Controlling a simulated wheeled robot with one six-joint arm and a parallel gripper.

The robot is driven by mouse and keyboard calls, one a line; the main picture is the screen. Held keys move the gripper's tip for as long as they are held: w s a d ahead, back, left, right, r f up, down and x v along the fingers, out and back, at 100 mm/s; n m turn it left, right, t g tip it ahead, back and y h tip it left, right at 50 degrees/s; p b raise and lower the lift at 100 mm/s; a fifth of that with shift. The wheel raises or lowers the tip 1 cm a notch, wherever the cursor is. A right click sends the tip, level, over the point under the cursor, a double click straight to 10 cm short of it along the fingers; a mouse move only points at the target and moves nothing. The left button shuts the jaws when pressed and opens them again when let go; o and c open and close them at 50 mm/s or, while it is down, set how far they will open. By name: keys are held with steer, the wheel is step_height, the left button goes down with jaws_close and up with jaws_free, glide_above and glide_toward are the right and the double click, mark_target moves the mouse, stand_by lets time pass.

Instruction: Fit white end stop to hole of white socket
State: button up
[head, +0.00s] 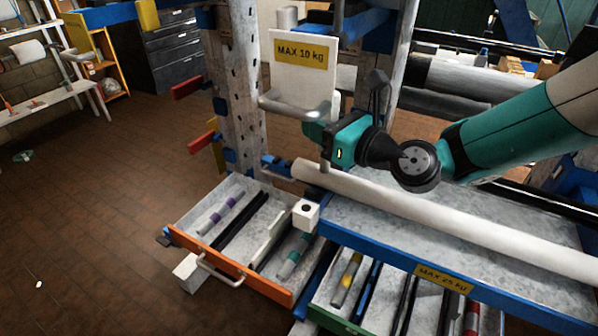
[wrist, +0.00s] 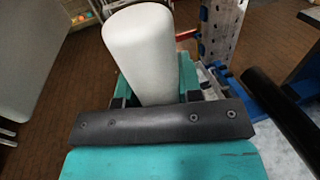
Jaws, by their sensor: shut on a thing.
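My gripper (head: 325,130) is shut on the white end stop, a pale post. In the wrist view the end stop (wrist: 147,50) stands between the jaws, its rounded end toward the camera. In the head view the lower part of the end stop (head: 326,154) hangs upright below the jaws; its upper part is hard to tell from the pale things behind. The white socket (head: 301,222) is a small block with a dark round hole on top, at the right side of the open drawer. The end stop is above the socket and slightly right of it in the head view, apart from it.
An orange-fronted drawer (head: 222,262) holding several rods is pulled out at lower left. A long white tube (head: 430,210) lies along the blue-edged shelf. A MAX 10 kg plate (head: 302,82) and a perforated upright (head: 236,95) stand close behind my gripper.

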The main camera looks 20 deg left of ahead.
steer(key=s+a, duration=0.1)
steer(key=s+a+f+n+g, duration=0.1)
steer(key=s+a+g, duration=0.1)
steer(key=shift+s+f+n+b, duration=0.15)
steer(key=shift+f+n+b, duration=0.15)
steer(key=shift+b, duration=0.05)
steer(key=shift+d+r, duration=0.1)
steer(key=shift+d, duration=0.1)
step_height(320, 180, down, 6)
steer(key=b, duration=0.3)
steer(key=shift+d+p, duration=0.1)
steer(key=shift+p, duration=0.85)
stand_by(1.5)
steer(key=shift+f+b, duration=1.85)
steer(key=shift+f, duration=1.05)
